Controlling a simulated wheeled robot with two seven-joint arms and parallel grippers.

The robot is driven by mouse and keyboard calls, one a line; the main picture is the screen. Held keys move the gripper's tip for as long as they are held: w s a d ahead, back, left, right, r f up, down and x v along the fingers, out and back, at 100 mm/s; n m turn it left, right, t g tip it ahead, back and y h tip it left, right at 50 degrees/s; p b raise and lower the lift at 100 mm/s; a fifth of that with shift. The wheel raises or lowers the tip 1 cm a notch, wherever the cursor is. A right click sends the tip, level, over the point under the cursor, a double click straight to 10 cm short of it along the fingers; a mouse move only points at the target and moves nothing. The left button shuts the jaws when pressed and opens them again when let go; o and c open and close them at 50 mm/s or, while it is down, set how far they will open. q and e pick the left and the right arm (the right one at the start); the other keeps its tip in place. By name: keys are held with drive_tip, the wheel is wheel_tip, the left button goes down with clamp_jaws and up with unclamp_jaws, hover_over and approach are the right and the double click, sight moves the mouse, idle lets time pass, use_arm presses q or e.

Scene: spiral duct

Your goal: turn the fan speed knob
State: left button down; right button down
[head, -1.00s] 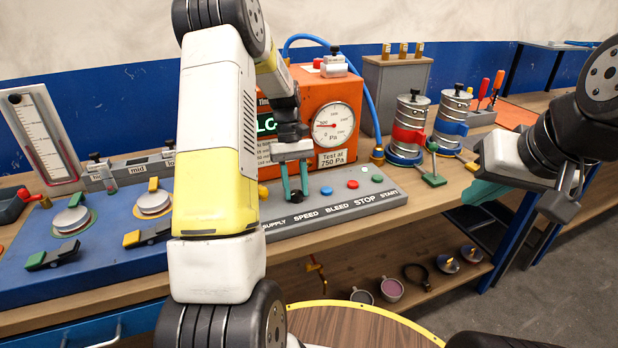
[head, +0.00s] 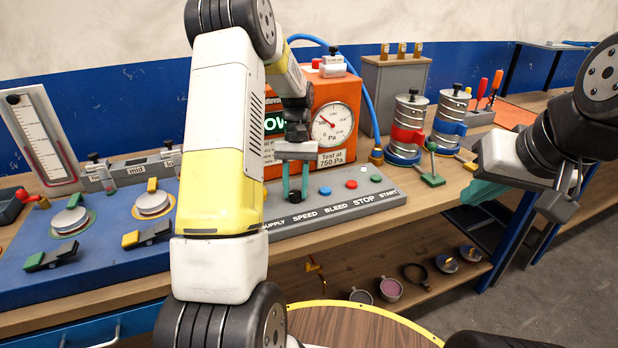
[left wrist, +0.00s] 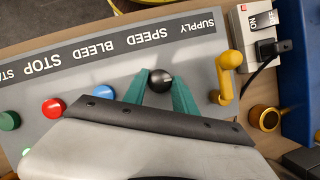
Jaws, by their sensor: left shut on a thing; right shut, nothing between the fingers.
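The fan speed knob is a round black knob (head: 295,196) on the grey control panel (head: 340,208), behind the SPEED label. It also shows in the left wrist view (left wrist: 160,81), with a small light mark on its face. My left gripper (head: 294,180) has its green fingers on either side of the knob and is shut on it. In the left wrist view the left gripper (left wrist: 160,88) hides part of the panel. My right gripper (head: 484,192) is shut and empty, at the right near the bench's front edge, away from the panel.
An orange box (head: 340,98) with a dial gauge (head: 331,124) and a green-lettered display stands behind the panel. A yellow lever (left wrist: 229,75) is beside the knob. Blue, red and green buttons line the panel. Banded metal canisters (head: 407,128) stand to the right.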

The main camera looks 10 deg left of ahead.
use_arm(q)
drive_tip(key=c, duration=1)
unclamp_jaws()
drive_tip(key=v, duration=0.8)
drive_tip(key=shift+f, duration=0.1)
